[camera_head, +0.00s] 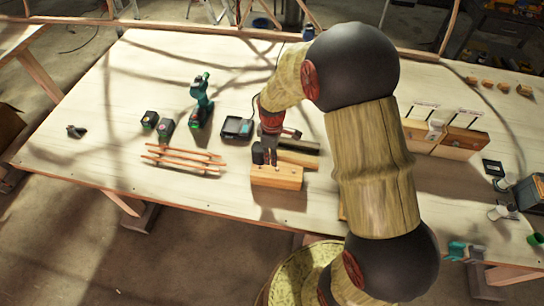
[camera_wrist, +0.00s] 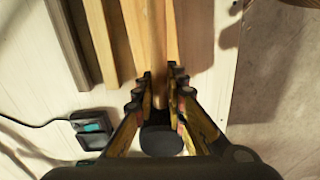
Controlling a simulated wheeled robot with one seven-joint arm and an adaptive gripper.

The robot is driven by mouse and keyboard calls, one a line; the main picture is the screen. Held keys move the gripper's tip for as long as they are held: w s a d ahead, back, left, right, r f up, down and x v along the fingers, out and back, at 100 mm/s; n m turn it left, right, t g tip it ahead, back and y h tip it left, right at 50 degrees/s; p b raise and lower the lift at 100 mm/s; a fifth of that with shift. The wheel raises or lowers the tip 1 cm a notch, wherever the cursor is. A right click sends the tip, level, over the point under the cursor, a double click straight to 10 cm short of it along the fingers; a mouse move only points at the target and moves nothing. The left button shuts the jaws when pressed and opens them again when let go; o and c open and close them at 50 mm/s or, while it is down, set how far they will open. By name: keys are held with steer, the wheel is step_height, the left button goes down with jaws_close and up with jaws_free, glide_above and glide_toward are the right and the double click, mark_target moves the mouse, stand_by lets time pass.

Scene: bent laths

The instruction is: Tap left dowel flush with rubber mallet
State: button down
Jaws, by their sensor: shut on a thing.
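The rubber mallet has a black head (camera_wrist: 161,141) that sits close below my fingers in the wrist view, with a wooden handle (camera_wrist: 158,60) running up between them. My gripper (camera_wrist: 164,88) is shut on the handle. In the head view the black head (camera_head: 258,154) shows at the left of my gripper (camera_head: 270,156), just above the left end of a wooden block (camera_head: 277,178) near the table's front edge. I cannot tell whether the mallet touches the block. I cannot make out the left dowel for certain.
A dark bar (camera_head: 298,144) and a charger (camera_head: 237,127) lie behind the block. A green drill (camera_head: 201,103), batteries (camera_head: 149,119) and thin laths (camera_head: 183,160) lie left. Two blocks with thin upright rods (camera_head: 462,143) stand right.

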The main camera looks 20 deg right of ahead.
step_height(320, 180, down, 5)
steer(key=b, duration=0.3)
steer(key=shift+f, duration=0.2)
steer(key=shift+r+p, duration=1.75)
steer(key=shift+r, duration=1.05)
step_height(320, 180, up, 4)
steer(key=p, duration=0.3)
glide_above(272, 170)
steer(key=shift+r, duration=0.1)
steer(key=shift+b, duration=0.3)
